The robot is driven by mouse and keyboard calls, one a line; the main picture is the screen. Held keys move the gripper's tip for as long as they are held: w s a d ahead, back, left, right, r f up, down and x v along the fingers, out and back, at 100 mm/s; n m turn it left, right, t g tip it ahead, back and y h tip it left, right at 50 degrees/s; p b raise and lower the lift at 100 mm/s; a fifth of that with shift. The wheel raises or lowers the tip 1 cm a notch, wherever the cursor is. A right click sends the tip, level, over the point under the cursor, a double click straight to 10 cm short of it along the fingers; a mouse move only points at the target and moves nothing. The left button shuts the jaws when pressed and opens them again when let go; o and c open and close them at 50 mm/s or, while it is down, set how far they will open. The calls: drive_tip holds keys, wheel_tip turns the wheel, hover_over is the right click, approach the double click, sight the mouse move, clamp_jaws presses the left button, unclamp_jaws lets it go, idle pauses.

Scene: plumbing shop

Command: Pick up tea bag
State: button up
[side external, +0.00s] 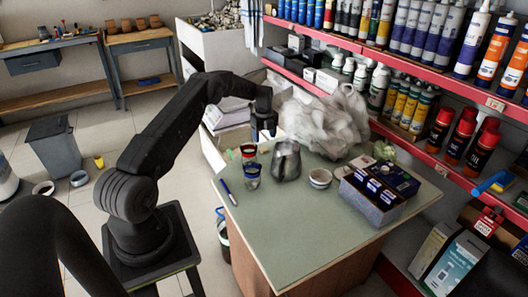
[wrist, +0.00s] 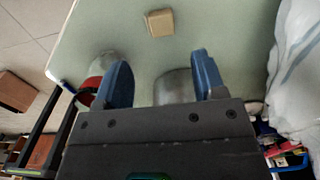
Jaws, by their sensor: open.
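A small tan, squarish piece with rounded corners (wrist: 160,22) lies on the pale green tabletop at the top of the wrist view. It may be the tea bag, but no label or string shows. I cannot match it surely to a thing in the side view. My gripper (side external: 264,134) is above the far left part of the table, pointing down. The tan piece is beyond the fingertips, not touched.
A box of blue packets (side external: 370,203) stands right, a crumpled plastic bag (side external: 325,120) behind. The table's front is clear.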

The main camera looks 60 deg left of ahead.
sight(264, 150)
drive_tip(key=shift+w+a+f, duration=0.1)
drive_tip(key=shift+a+f, duration=0.05)
drive_tip(key=shift+f, duration=1.55)
drive_tip(key=shift+w+a+f, duration=0.1)
drive_tip(key=shift+f, duration=1.6)
drive_tip(key=shift+c, duration=0.2)
drive_tip(key=c, duration=1)
